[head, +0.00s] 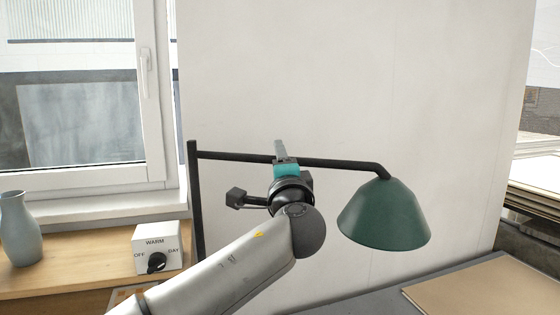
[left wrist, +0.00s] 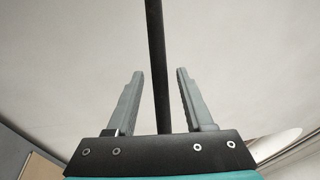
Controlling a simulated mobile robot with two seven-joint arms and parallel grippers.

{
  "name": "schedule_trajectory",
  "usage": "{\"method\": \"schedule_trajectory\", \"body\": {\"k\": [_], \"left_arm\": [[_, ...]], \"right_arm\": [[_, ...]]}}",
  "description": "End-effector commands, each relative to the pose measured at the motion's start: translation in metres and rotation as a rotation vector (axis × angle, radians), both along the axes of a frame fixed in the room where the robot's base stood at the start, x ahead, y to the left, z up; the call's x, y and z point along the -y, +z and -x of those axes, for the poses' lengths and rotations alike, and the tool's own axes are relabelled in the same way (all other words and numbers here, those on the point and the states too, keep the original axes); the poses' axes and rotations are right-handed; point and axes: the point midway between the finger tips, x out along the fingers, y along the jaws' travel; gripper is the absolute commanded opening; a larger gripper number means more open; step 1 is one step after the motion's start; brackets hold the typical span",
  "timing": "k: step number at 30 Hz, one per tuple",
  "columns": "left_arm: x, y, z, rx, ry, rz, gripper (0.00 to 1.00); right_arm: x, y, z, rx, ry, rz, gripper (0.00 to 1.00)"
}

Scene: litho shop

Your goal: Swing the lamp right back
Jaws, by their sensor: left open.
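The lamp has a green cone shade (head: 384,214) hanging from the right end of a black horizontal arm (head: 335,162). That arm joins a black upright post (head: 195,200) at the left. My left gripper (head: 281,150) is at the middle of the lamp arm in the head view. In the left wrist view my left gripper (left wrist: 157,90) is open, with the black lamp arm (left wrist: 155,50) running between its two fingers. My right gripper is not in view.
A switch box (head: 157,249) marked OFF, WARM and DAY stands on a wooden counter (head: 60,275) beside a blue-grey vase (head: 20,230). A pale wall panel (head: 350,80) is behind the lamp. A brown board (head: 475,290) lies on the grey table at lower right.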

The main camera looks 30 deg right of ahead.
Motion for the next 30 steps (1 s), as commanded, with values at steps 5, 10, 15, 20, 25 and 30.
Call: {"method": "schedule_trajectory", "body": {"k": [5, 10, 15, 20, 25, 30], "left_arm": [[-0.001, -0.001, 0.001, 0.000, 0.000, 0.000, 0.52], [-0.004, -0.003, 0.010, -0.001, -0.001, 0.002, 0.52], [-0.011, -0.007, 0.025, -0.001, -0.002, 0.002, 0.52], [-0.019, -0.011, 0.042, -0.001, -0.001, 0.002, 0.52], [-0.028, -0.015, 0.062, -0.001, -0.002, 0.003, 0.52], [-0.037, -0.019, 0.084, -0.001, -0.003, 0.002, 0.52]], "right_arm": [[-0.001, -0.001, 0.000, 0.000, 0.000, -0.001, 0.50], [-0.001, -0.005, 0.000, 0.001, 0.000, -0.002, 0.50], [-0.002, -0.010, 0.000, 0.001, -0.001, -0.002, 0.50], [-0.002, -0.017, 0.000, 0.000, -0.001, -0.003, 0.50], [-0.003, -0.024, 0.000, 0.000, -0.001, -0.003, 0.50], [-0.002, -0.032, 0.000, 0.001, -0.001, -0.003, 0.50]]}}
